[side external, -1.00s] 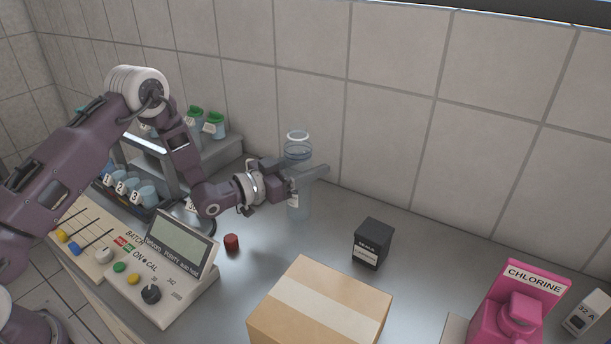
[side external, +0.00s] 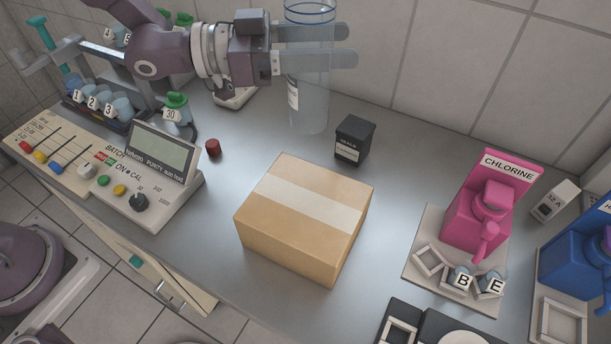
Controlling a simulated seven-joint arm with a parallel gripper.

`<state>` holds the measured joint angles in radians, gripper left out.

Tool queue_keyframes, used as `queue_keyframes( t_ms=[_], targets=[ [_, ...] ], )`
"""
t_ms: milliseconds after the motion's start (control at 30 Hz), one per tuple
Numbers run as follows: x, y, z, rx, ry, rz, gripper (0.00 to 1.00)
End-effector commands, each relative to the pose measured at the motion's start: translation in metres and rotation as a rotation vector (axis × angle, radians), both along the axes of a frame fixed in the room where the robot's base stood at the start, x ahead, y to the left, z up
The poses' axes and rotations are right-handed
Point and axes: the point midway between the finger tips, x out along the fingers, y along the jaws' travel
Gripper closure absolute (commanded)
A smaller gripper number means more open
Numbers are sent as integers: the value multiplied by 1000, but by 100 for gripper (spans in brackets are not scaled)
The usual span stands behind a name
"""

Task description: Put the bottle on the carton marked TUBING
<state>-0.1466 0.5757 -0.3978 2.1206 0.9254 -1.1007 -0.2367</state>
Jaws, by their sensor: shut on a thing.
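The bottle (side external: 308,108) is tall, clear and cylindrical with a blue ring near its top, and a small white label shows on its left side. My gripper (side external: 348,45) is shut on its upper part, with one finger on each side. The bottle is upright and appears held above the counter, behind the carton and left of the black box. The top of the bottle is cut by the picture's edge. The brown cardboard carton (side external: 290,245) stands closed on the counter, with a pale tape strip across its top. No TUBING marking is readable on the faces I see.
A small black box (side external: 354,140) stands behind the carton. A red cap (side external: 213,147) and a control console (side external: 150,180) are to the left. A pink CHLORINE dispenser (side external: 490,205) stands at the right. The carton's top is bare.

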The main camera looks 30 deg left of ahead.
Motion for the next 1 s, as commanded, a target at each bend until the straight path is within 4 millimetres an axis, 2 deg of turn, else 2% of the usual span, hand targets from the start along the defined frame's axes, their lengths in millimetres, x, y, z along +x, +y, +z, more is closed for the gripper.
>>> queue_keyframes(
  t_ms=[33, 100, 200, 300, 433, 733, 833, 1000],
  targets=[
    [-22, -13, 7, 1, -2, -62, 84],
    [-50, -26, 12, 2, 0, -139, 84],
    [-77, -38, 16, 1, 1, -212, 84],
    [-90, -43, 12, -1, 5, -247, 84],
    [-93, -44, -19, -3, 12, -254, 84],
    [-92, -43, -75, -2, 8, -251, 84],
    [-92, -43, -83, -1, 4, -250, 84],
    [-91, -43, -82, -1, 2, -249, 84]
  ],
)
